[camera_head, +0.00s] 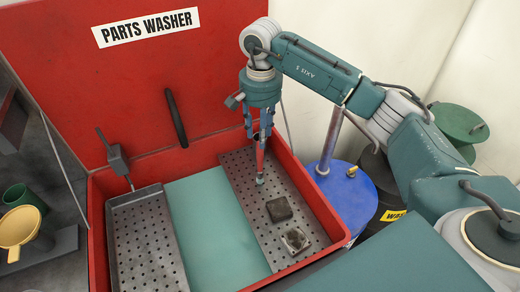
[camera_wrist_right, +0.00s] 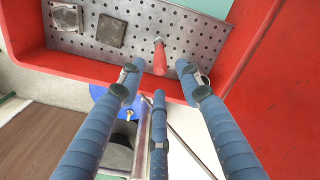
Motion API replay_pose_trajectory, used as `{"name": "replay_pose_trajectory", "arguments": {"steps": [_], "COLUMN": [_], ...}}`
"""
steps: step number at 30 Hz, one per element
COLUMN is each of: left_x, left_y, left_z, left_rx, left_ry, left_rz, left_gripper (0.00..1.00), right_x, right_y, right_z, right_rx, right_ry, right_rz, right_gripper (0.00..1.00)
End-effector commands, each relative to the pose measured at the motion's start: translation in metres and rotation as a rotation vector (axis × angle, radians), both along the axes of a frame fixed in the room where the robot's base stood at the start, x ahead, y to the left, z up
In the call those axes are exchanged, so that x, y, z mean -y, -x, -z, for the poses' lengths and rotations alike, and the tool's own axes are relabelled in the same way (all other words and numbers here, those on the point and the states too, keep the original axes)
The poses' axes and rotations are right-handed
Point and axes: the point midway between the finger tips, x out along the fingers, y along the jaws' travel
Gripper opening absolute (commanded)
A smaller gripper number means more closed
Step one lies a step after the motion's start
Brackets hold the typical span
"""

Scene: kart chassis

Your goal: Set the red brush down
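The red brush (camera_head: 260,160) stands about upright on the right perforated tray (camera_head: 238,172) of the red parts washer, its pale end down at the tray. In the wrist view, the brush's red handle (camera_wrist_right: 160,61) shows between and beyond my fingertips, with gaps on both sides. My right gripper (camera_head: 260,140) points down over the brush. Its fingers are spread in the wrist view (camera_wrist_right: 159,74), and I see none of them pressing on the handle. My left gripper is not in view.
Two small square parts, one dark (camera_head: 279,209) and one lighter (camera_head: 295,240), lie on the same tray. The washer's red rim (camera_head: 322,205) runs along the right. A blue drum (camera_head: 345,190) stands outside it. A left perforated tray (camera_head: 140,240) looks empty.

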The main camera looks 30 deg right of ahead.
Motion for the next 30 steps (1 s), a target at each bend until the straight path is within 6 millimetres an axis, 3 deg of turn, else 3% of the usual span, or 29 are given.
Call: {"name": "replay_pose_trajectory", "arguments": {"steps": [3,9,30], "left_x": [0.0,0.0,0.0], "left_y": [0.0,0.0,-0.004], "left_z": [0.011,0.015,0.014], "left_rx": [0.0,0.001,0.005], "left_ry": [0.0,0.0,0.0], "left_rz": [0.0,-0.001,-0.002], "left_gripper": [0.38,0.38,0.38], "right_x": [0.0,0.0,0.0], "right_y": [-0.001,0.0,0.0], "right_z": [-0.02,-0.041,-0.044], "right_rx": [0.003,0.0,-0.001], "right_ry": [0.001,0.0,0.0], "right_rz": [-0.001,0.0,0.0], "right_gripper": [0.35,0.35,0.35]}}
